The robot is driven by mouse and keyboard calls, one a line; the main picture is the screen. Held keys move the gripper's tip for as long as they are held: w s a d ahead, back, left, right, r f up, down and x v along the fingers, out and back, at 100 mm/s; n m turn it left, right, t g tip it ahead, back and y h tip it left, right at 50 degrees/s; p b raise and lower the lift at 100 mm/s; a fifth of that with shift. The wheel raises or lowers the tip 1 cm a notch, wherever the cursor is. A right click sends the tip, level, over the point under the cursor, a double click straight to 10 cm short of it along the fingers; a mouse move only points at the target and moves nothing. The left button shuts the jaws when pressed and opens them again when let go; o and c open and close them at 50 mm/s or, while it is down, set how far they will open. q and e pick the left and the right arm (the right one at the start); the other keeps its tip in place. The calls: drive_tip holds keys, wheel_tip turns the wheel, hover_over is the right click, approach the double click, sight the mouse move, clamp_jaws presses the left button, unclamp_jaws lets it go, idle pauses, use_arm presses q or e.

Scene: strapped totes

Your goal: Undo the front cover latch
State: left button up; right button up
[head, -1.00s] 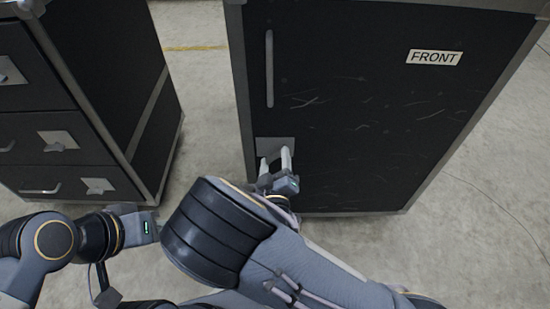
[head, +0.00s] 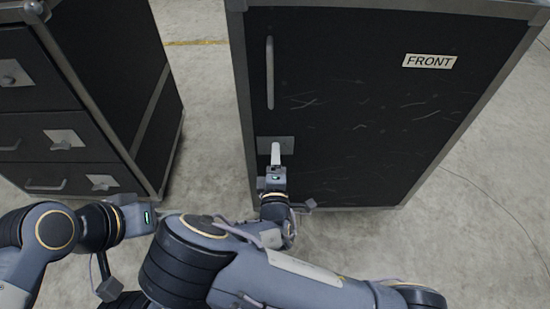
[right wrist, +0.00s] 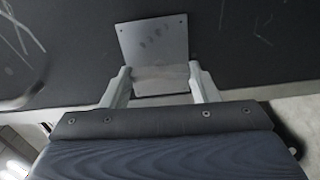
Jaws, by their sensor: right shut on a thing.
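The front cover (head: 370,105) is the black panel marked FRONT on the tall case. A grey latch plate (head: 288,142) sits low near its left edge. It also shows in the right wrist view (right wrist: 154,44). My right gripper (head: 275,150) is at the plate, its pale fingers seen edge-on as one in the head view. In the right wrist view its fingers (right wrist: 160,74) are on either side of the latch piece (right wrist: 160,82) below the plate, shut on it. My left gripper (head: 138,219) is at lower left, its fingers hidden behind my right arm.
A vertical handle (head: 270,72) is on the cover above the latch plate. The FRONT label (head: 429,61) is at upper right. A black drawer case (head: 75,100) stands to the left, with a floor gap between the cases.

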drive_tip(key=shift+n, duration=0.4)
drive_tip(key=o, duration=1)
drive_tip(key=s, duration=0.7)
drive_tip(key=shift+s+b, duration=0.3)
drive_tip(key=shift+s, duration=0.1)
